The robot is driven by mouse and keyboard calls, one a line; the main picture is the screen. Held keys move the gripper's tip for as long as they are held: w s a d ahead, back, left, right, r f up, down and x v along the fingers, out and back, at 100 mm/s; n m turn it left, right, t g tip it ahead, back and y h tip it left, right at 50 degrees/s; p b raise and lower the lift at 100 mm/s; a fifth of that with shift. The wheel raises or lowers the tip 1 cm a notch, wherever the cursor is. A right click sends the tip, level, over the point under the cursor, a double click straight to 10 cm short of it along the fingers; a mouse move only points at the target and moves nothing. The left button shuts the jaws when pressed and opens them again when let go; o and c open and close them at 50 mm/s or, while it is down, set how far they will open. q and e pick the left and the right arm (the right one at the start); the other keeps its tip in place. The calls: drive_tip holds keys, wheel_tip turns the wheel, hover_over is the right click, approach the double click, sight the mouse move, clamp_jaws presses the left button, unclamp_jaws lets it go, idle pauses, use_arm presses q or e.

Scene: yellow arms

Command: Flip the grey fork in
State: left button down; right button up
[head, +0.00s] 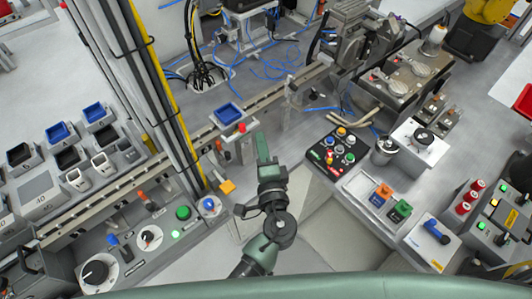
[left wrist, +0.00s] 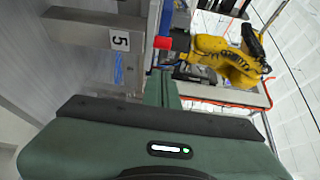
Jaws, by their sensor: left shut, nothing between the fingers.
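My left gripper (head: 262,143) reaches up the middle of the head view, shut and empty. Its shut fingers also show in the left wrist view (left wrist: 161,90). Just left of the fingertips in the head view is a small red-topped part (head: 242,128) beside a blue tray (head: 229,113). In the left wrist view a grey bar (left wrist: 75,30) with a "5" label (left wrist: 120,40) lies beyond the fingers, with a red piece (left wrist: 172,43) to its right. I cannot tell which part is the grey fork. My right gripper is not in view.
A black button panel (head: 337,156) stands right of my left gripper. A grey rail (head: 270,88) runs behind it. A yellow-edged column (head: 160,90) rises at left. A yellow robot arm (left wrist: 222,60) shows in the left wrist view. Pale floor (head: 335,235) is clear.

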sight(243, 130)
use_arm(q)
drive_tip(key=w+a, duration=0.1)
drive_tip(key=w+a+p, duration=0.1)
drive_tip(key=shift+a+f, duration=0.1)
drive_tip(key=shift+a, duration=0.3)
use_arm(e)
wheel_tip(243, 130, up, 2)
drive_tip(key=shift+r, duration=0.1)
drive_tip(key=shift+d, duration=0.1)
use_arm(q)
drive_tip(key=shift+w+a+b, duration=0.7)
drive_tip(key=shift+w+a, duration=0.05)
drive_tip(key=shift+w, duration=0.25)
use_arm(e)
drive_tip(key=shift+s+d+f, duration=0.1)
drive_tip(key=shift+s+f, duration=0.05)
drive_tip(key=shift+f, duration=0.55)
